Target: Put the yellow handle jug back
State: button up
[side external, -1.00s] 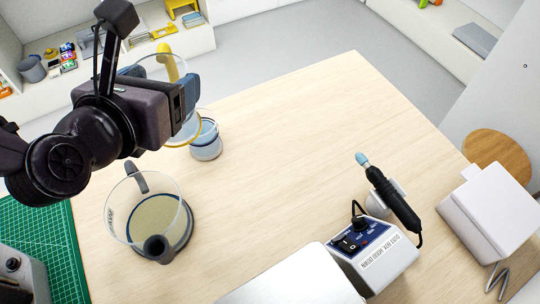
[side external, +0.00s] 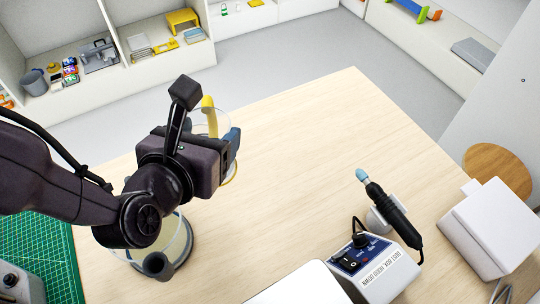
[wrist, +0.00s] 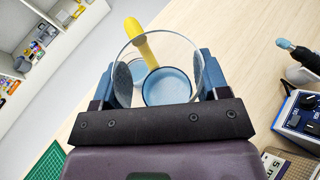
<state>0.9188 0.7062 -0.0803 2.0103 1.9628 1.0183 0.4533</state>
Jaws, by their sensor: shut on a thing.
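The clear jug with the yellow handle (side external: 208,116) is held by my gripper (side external: 222,145) over the left part of the bench. Its yellow base edge shows just below the gripper in the side view. In the wrist view the jug (wrist: 168,86) sits between my two blue fingers (wrist: 160,76), with the yellow handle on its far side. The gripper is shut on the jug. The gripper hides much of the jug in the side view, and I cannot tell whether its base touches the bench.
A clear jug with a dark grey base (side external: 182,252) stands at front left, partly behind my arm. A green cutting mat (side external: 40,235) lies left of it. A control box (side external: 375,268) and a handheld tool (side external: 388,210) are at right. The bench middle is clear.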

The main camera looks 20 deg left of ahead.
jog(key=shift+w+d+f, duration=1.1)
jog(key=shift+w+f, duration=0.25)
jog(key=shift+f, duration=0.55)
jog(key=shift+w+d+f, duration=1.15)
jog(key=shift+w+f, duration=0.2)
jog(key=shift+f, duration=0.5)
jog(key=shift+w+d+f, duration=1.1)
jog(key=shift+w+f, duration=0.25)
jog(key=shift+f, duration=0.55)
jog(key=shift+f, duration=0.1)
jog(key=o, duration=1.1)
jog(key=shift+f, duration=0.1)
jog(key=shift+o, duration=0.2)
jog(key=shift+s+r, duration=0.3)
jog(key=v, duration=1.1)
jog(key=shift+s, duration=0.25)
